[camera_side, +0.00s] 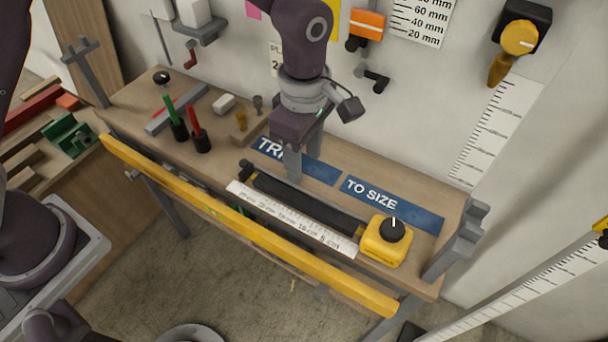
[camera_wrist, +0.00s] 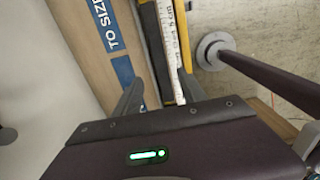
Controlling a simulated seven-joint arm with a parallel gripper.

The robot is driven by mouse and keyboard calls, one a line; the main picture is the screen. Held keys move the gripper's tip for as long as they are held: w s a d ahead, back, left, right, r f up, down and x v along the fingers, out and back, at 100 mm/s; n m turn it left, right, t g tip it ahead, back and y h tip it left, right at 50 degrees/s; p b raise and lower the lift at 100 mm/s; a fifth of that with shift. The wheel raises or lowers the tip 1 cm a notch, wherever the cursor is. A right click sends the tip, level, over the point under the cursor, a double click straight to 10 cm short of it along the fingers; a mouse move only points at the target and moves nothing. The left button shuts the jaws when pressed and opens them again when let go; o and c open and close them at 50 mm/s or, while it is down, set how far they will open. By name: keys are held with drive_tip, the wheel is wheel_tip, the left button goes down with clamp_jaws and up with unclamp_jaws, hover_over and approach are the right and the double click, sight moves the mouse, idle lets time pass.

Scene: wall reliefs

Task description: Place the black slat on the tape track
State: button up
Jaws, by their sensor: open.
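The black slat (camera_side: 308,204) lies lengthwise on the bench, directly behind the white printed tape (camera_side: 290,218) and running along it. Whether slat and tape touch is not clear. A yellow tape case (camera_side: 384,246) with a black knob stands at their right end. My gripper (camera_side: 293,178) points down over the left part of the slat, with its jaws open and no object visibly held. In the wrist view, the dark slat (camera_wrist: 152,55) and the white tape (camera_wrist: 168,40) run up from between my fingers (camera_wrist: 160,98). The height of the fingertips above the slat cannot be told.
A long yellow bar (camera_side: 245,222) runs along the bench's front edge. Blue lettered strips (camera_side: 392,205) lie behind the slat. Two dark cups (camera_side: 190,133) with red and green handles stand at the left. Grey uprights (camera_side: 458,243) flank the bench, and tools hang on the wall.

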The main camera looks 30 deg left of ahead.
drive_tip(key=shift+r, duration=0.45)
drive_tip(key=shift+r, duration=0.1)
drive_tip(key=s+a+r+m+t+h, duration=0.1)
drive_tip(key=s+a+r+m, duration=0.25)
drive_tip(key=a+r, duration=0.35)
drive_tip(key=s+a+r+m+t, duration=0.25)
drive_tip(key=a+r+m, duration=0.25)
drive_tip(key=r, duration=0.3)
drive_tip(key=s+a+r+m+t, duration=0.1)
drive_tip(key=s+a+m, duration=0.3)
drive_tip(key=s, duration=0.3)
drive_tip(key=s+a+r+m+t+y, duration=0.1)
drive_tip(key=s+a+m, duration=0.3)
drive_tip(key=s, duration=0.4)
drive_tip(key=shift+m, duration=0.75)
